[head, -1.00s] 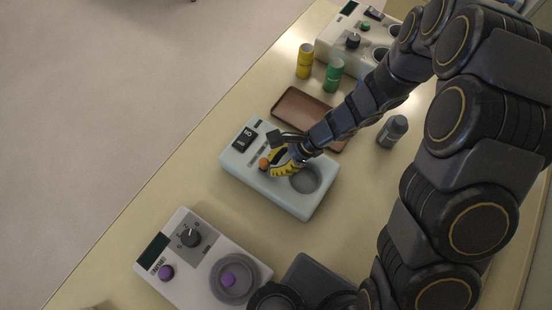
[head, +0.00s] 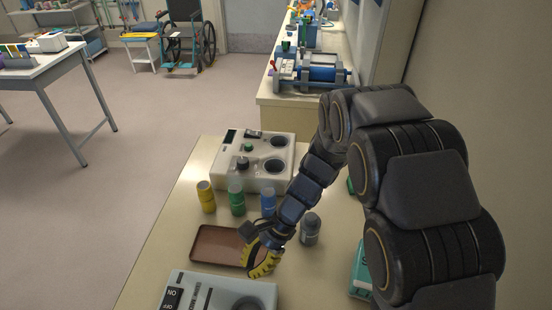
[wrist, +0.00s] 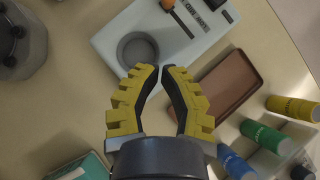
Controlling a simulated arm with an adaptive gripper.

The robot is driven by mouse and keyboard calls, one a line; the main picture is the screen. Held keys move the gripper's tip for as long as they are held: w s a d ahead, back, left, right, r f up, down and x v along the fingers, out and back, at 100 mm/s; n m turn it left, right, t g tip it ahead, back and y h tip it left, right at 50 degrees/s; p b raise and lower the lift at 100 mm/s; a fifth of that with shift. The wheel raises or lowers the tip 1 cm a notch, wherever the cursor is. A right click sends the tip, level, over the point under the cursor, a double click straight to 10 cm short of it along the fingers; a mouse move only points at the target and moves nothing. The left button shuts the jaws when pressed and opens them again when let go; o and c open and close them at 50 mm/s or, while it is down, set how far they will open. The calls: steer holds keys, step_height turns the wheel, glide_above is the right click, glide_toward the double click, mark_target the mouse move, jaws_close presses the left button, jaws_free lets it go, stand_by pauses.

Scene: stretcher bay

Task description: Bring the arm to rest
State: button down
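My gripper (head: 262,262) has yellow ribbed fingers and hangs at the near right end of the brown tray in the head view. In the wrist view my gripper (wrist: 160,68) has its two fingertips nearly together, with nothing held between them. Beyond the tips is a pale device (wrist: 188,52) with a round grey well and an orange knob (wrist: 167,5). In the head view this device (head: 215,283) is partly cut off at the bottom edge. My arm reaches in from the right.
The brown tray (head: 205,243) looks empty. Yellow (head: 206,197), green (head: 237,198) and blue (head: 268,203) cylinders stand behind it. A dark grey bottle (head: 310,230) stands right of the gripper. A cream device (head: 258,178) is farther back. A teal box (head: 360,272) is beside my arm.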

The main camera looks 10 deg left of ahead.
steer(key=s+d+r+n+t+h, duration=0.2)
steer(key=s+d+r+n+h, duration=0.1)
steer(key=s+d+r, duration=0.4)
steer(key=s+d+r+n+t+h, duration=0.1)
steer(key=s+d+r+n+h, duration=0.1)
steer(key=s+d+r+n, duration=0.4)
steer(key=s+d+r, duration=0.1)
steer(key=d, duration=0.4)
steer(key=shift+s+d+r+t+h, duration=0.15)
steer(key=shift+s+r+t+h, duration=0.2)
steer(key=shift+r+t+h, duration=0.05)
